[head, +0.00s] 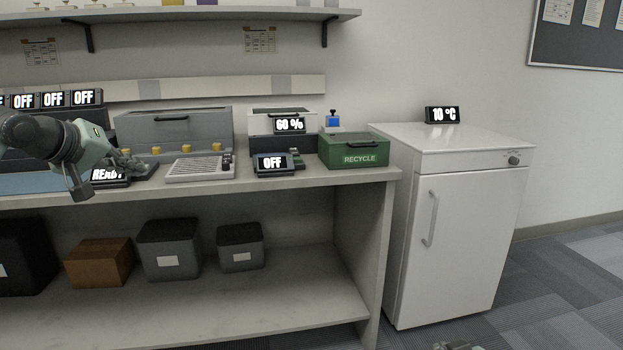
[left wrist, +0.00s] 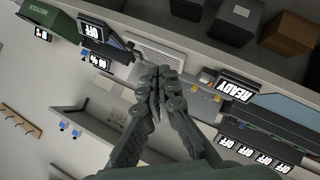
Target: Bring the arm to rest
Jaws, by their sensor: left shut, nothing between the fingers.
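My left arm comes in from the left in the head view, and its dark gripper (head: 134,164) hangs in front of the grey bench unit. The left wrist view shows the left gripper (left wrist: 156,76) with its fingertips together and nothing between them. It appears clear of the worktop and touches nothing that I can see.
The worktop (head: 335,179) holds a grey unit with yellow knobs (head: 186,148), a vented plate (head: 200,168), an OFF display (head: 272,164) and a green RECYCLE box (head: 353,151). A white fridge (head: 465,225) stands at right. Floor shows at far right.

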